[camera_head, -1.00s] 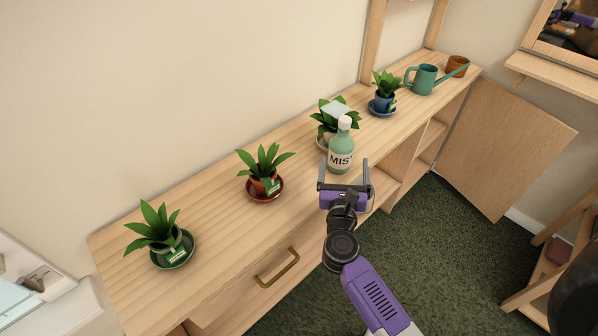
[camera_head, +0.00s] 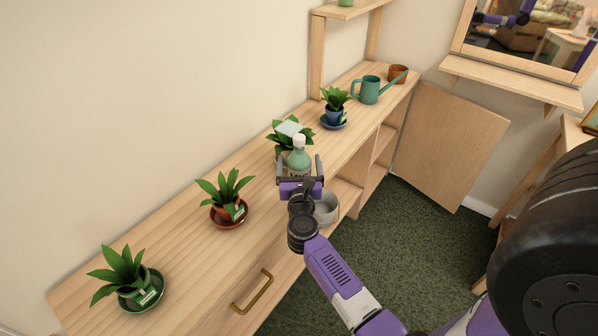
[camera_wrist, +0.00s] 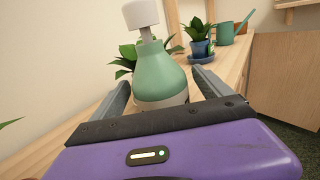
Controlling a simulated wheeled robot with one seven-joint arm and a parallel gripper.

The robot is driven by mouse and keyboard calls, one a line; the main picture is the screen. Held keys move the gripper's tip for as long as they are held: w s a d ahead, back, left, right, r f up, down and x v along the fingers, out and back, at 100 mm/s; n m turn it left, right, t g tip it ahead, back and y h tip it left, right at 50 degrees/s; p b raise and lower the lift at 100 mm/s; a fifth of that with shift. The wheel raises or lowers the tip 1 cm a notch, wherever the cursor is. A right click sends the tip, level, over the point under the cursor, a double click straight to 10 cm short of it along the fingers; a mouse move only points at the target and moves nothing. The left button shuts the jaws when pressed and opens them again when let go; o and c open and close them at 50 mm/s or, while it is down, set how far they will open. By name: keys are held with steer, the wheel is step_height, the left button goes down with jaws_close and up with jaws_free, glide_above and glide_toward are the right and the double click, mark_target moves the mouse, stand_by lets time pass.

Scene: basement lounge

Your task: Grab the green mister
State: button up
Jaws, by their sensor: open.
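The green mister (camera_head: 299,158) is a green bottle with a white top and a pale label band. It stands upright on the wooden cabinet top, in front of a potted plant. In the wrist view the mister (camera_wrist: 160,75) is straight ahead, centred between the fingers. My gripper (camera_head: 300,168) is open, with one finger on each side of the mister's body. In the wrist view my gripper (camera_wrist: 162,88) shows its fingers apart, and the bottle's lower part is hidden behind the purple gripper body. I cannot tell whether either finger touches the bottle.
A potted plant (camera_head: 283,138) stands close behind the mister. More plants stand along the cabinet, in a red pot (camera_head: 229,208), a green pot (camera_head: 140,290) and a blue pot (camera_head: 334,115). A teal watering can (camera_head: 369,90) is farther back. A grey round container (camera_head: 326,208) sits below the top.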

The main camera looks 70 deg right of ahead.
steer(key=shift+c, duration=0.4)
steer(key=c, duration=1.8)
steer(key=shift+r, duration=0.1)
jaws_close()
